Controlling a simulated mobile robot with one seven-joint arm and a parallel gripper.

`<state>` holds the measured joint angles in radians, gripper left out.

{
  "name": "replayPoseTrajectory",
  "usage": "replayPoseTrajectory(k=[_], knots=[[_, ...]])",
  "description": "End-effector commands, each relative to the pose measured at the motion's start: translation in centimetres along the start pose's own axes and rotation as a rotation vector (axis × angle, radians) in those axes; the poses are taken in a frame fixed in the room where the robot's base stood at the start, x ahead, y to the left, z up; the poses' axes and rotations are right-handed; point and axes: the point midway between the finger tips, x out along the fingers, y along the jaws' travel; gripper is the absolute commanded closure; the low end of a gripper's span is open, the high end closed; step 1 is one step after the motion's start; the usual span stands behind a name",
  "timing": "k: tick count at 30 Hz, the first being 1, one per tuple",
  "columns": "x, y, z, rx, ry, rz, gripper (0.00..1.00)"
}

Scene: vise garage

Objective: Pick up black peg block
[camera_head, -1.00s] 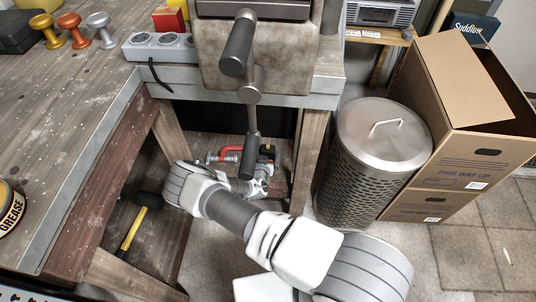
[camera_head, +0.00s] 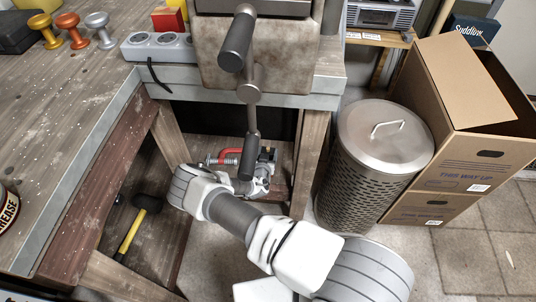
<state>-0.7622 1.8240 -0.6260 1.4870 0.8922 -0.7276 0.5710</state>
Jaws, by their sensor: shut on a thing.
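My gripper (camera_head: 262,176) is low under the workbench, above the wooden lower shelf. It is partly hidden behind the vise handle, and its fingers are small in view. It is shut on a small dark thing (camera_head: 267,154) at its far end, which looks like the black peg block; its shape is mostly hidden. A red clamp (camera_head: 230,156) with a metal screw lies just left of the gripper; I cannot tell whether they touch.
The vise (camera_head: 250,85) with its dark handle hangs in front of the gripper. Bench legs (camera_head: 310,150) stand at both sides. A metal bin (camera_head: 380,150) and cardboard box (camera_head: 470,130) stand right. A hammer (camera_head: 140,220) lies on the lower left. Open floor lies at lower right.

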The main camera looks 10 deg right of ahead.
Motion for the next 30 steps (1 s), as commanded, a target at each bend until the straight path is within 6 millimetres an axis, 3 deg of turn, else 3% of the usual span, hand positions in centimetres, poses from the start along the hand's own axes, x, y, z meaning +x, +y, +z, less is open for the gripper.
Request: replayPoseTrajectory(k=[8, 17, 30], knots=[[-0.2, 0.0, -0.4, 0.0, 0.001, 0.0, 0.88], [-1.5, 0.0, -3.7, 0.002, 0.001, 0.001, 0.88], [-1.8, -9.9, -3.0, 0.005, 0.0, -0.004, 0.88]])
